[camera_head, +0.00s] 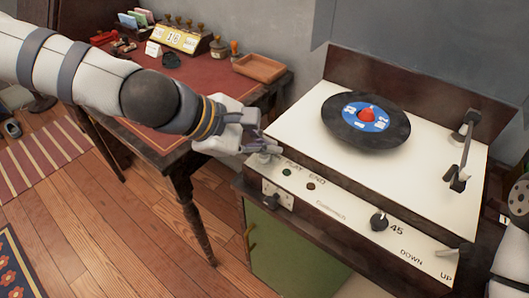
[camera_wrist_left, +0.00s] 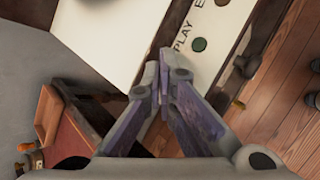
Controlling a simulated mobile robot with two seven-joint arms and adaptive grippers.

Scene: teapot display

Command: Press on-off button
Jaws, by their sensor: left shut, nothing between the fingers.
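A record player with a cream top (camera_head: 440,133) stands at the right, a dark record (camera_head: 385,135) with a blue label on it. The green button also shows in the left wrist view (camera_wrist_left: 199,44). My left gripper (camera_head: 272,149) is shut and empty over the panel's left end, close to the grey knob; contact cannot be told. I see no on-off label. My right gripper is not in view.
A red-topped desk (camera_head: 205,75) with stamps and a wooden tray (camera_head: 259,68) stands left of the player. A black switch (camera_head: 278,195) sits on the player's front. The tonearm (camera_head: 464,150) is at the far right.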

